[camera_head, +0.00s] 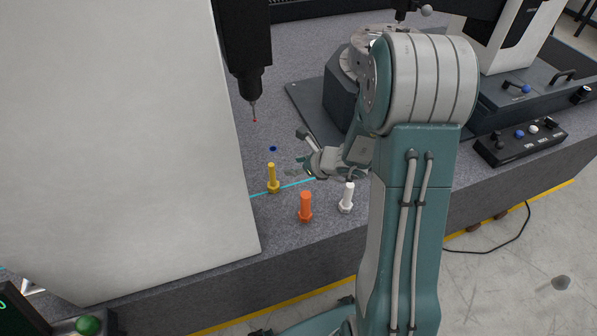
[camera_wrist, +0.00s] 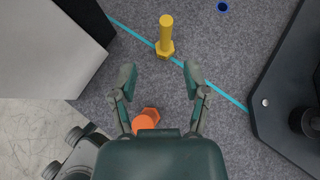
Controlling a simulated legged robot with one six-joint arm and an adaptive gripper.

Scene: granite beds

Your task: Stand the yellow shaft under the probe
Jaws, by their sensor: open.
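The yellow shaft (camera_head: 273,177) stands upright on its hexagonal foot on the grey granite, on a cyan line. It also shows in the wrist view (camera_wrist: 166,32), beyond my fingertips and roughly centred between them. My gripper (camera_head: 299,153) is open and empty, to the right of the yellow shaft and apart from it. In the wrist view, my gripper (camera_wrist: 160,74) has its two fingers spread. The probe (camera_head: 254,112) hangs from a black column, above and behind the yellow shaft. A blue spot (camera_head: 273,149) lies on the granite behind the shaft; it also shows in the wrist view (camera_wrist: 222,7).
An orange shaft (camera_head: 305,206) and a white shaft (camera_head: 346,196) stand near the front edge. A large pale block (camera_head: 120,130) rises at left. A dark plate with a machine (camera_head: 340,105) is at right. A control box (camera_head: 520,141) stands further right.

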